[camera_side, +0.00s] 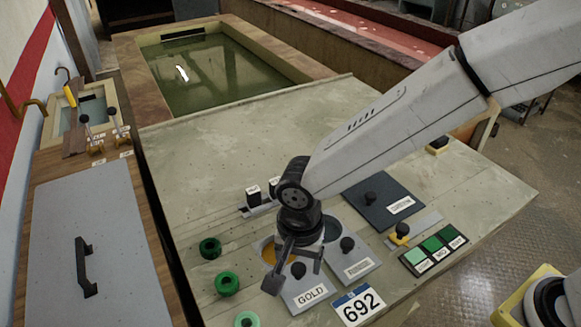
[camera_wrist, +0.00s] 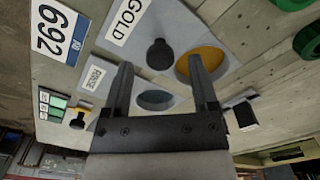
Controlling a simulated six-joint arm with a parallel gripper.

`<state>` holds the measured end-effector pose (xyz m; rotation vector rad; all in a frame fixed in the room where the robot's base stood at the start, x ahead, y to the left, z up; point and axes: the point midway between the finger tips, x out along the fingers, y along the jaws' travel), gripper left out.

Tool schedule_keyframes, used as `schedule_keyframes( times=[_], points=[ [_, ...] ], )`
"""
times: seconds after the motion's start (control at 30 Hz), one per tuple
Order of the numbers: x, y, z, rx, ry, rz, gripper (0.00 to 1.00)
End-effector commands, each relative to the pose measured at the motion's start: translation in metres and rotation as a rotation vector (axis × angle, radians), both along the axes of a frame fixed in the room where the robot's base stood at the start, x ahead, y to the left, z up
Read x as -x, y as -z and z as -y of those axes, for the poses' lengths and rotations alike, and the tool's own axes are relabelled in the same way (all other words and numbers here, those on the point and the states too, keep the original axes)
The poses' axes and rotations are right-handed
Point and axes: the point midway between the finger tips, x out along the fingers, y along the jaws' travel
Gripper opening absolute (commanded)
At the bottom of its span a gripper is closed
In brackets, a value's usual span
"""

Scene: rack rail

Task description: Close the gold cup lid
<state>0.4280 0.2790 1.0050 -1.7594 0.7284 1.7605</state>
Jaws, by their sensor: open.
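The gold cup (camera_side: 267,249) is open, with its yellow-gold inside partly showing behind my gripper; it also shows in the wrist view (camera_wrist: 203,66). Its grey lid, labelled GOLD (camera_side: 311,296), lies flat in front of the opening, off the cup. The lid (camera_wrist: 140,20) has a black knob (camera_wrist: 160,54). My gripper (camera_side: 295,274) is open and points down over the lid. In the wrist view, the knob appears in the gap between my fingertips (camera_wrist: 160,62), touching neither. Whether the fingertips are level with the knob is unclear.
The rinse cup (camera_wrist: 155,99) beside it is also open, with its labelled lid (camera_side: 357,268) in front. A 692 plate (camera_side: 358,305), green buttons (camera_side: 434,249) and a dark knobbed lid (camera_side: 382,200) lie to the right. Green rings (camera_side: 227,284) sit to the left.

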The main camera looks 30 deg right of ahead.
Motion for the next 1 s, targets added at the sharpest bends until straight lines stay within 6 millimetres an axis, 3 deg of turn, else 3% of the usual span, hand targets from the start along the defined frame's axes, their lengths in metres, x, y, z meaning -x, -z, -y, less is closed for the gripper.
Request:
schedule_keyframes(
  times=[0.2,0.5,0.73,1.0],
  points=[
    [0.0004,0.0131,0.0003,0.001,0.0,-0.001,0.76],
    [0.0003,0.0141,0.0003,0.0,0.0,0.0,0.76],
    [0.0003,0.0139,0.0003,0.0,0.0,0.0,0.03],
    [0.0002,0.0137,0.0003,0.001,0.0,-0.001,0.0]
  ],
)
